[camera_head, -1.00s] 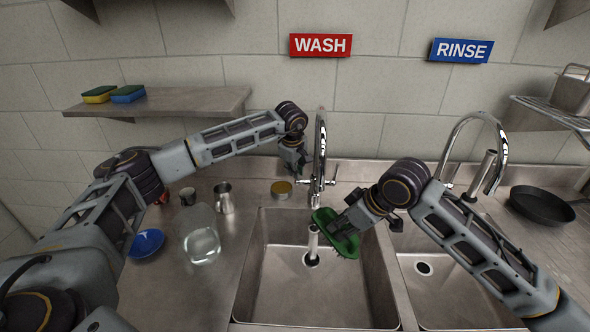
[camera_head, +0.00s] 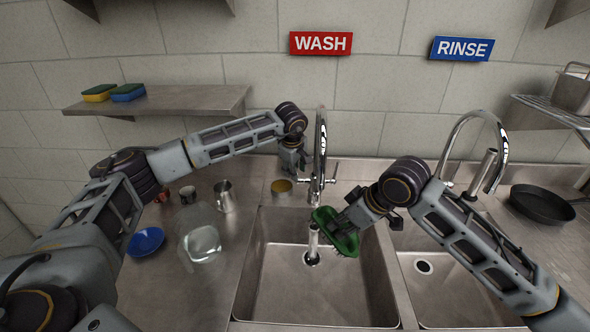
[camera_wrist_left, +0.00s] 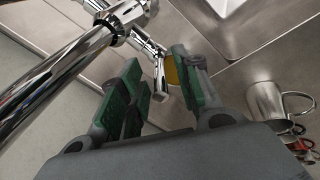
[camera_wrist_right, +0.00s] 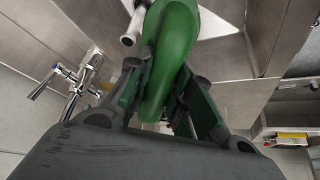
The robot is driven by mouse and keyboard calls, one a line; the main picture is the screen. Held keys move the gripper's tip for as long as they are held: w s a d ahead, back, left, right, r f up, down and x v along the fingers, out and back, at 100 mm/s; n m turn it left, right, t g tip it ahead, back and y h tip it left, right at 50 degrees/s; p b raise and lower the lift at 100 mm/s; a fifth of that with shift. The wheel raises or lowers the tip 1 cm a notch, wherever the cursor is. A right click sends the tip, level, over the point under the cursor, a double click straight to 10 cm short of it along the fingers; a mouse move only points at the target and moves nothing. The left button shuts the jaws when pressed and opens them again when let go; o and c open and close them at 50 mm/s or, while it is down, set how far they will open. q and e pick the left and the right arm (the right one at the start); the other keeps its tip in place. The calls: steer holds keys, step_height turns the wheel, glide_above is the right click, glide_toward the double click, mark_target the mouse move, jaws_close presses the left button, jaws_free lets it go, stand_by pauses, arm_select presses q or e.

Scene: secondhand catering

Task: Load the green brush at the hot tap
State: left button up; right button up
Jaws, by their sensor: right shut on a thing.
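My right gripper (camera_head: 358,214) is shut on the green brush (camera_head: 342,237), its bristles facing down over the wash basin (camera_head: 275,300). The brush is close to the wash tap (camera_head: 320,150); I cannot tell whether it is directly under the spout. In the right wrist view the green brush (camera_wrist_right: 172,50) sits between the fingers. My left gripper (camera_head: 295,168) is open beside the wash tap's left lever. In the left wrist view the lever (camera_wrist_left: 158,75) lies between the spread fingers (camera_wrist_left: 165,85), with no clear contact. I see no clear water stream.
A steel jug (camera_head: 223,197), clear glass jug (camera_head: 202,243), blue bowl (camera_head: 147,241) and yellow-topped tin (camera_head: 281,188) stand left of the basin. The rinse tap (camera_head: 480,125) and rinse basin (camera_head: 455,300) are right. A black pan (camera_head: 541,204) lies farther right. Sponges (camera_head: 112,93) sit on a shelf.

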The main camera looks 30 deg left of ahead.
arm_select(q)
steer(key=v, duration=1.2)
stand_by(0.9)
steer(key=shift+s+f, duration=0.15)
jaws_close()
steer(key=s+d+f+n+t, duration=0.1)
steer(key=s+n, duration=0.3)
steer(key=n, duration=0.7)
steer(key=s+d+f+n+t+y, duration=0.1)
steer(key=s+n, duration=0.4)
steer(key=n, duration=0.6)
steer(key=shift+f, duration=0.65)
steer(key=shift+d, duration=0.1)
